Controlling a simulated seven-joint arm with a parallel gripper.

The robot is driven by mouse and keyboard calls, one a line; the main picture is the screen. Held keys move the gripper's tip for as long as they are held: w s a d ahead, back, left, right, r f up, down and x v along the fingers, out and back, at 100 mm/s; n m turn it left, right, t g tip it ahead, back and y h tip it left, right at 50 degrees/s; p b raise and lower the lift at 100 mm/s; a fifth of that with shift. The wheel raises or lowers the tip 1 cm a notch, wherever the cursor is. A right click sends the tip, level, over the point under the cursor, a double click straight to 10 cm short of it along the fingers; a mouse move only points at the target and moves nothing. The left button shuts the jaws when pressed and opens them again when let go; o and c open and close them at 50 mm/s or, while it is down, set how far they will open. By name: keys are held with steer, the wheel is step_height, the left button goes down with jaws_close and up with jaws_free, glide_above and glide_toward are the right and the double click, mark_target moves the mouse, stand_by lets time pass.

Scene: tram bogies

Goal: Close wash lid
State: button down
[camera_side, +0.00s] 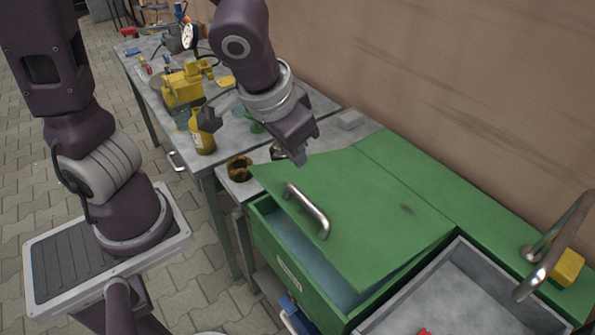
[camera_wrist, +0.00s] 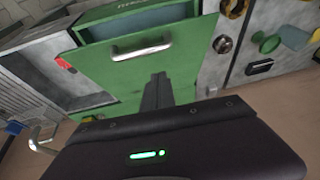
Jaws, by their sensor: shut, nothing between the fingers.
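The green wash lid (camera_side: 355,205) is partly raised over the green wash box (camera_side: 283,262). A gap along its front shows the blue-grey inside (camera_side: 310,255). A metal bar handle (camera_side: 308,211) sits near the lid's front edge. In the wrist view the lid (camera_wrist: 125,75) and its handle (camera_wrist: 142,50) lie beyond my fingers. My gripper (camera_side: 298,152) is shut and empty at the lid's back left corner; its fingers also show in the wrist view (camera_wrist: 157,80). I cannot tell whether they touch the lid.
A grey sink (camera_side: 455,290) with a metal tap (camera_side: 555,245) and a yellow block (camera_side: 567,267) adjoins on the right. A workbench (camera_side: 150,75) with a yellow vise (camera_side: 185,85) and a yellow bottle (camera_side: 202,135) stands at the left. A wall (camera_side: 450,80) runs behind.

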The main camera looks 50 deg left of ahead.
mark_target(308, 200)
steer(key=w+d+r+g+h, duration=0.1)
steer(key=w+d+r+g, duration=0.15)
steer(key=r+g, duration=0.35)
steer(key=f, duration=0.9)
steer(key=s+f, duration=0.1)
steer(key=f, duration=0.4)
steer(key=shift+a, duration=0.2)
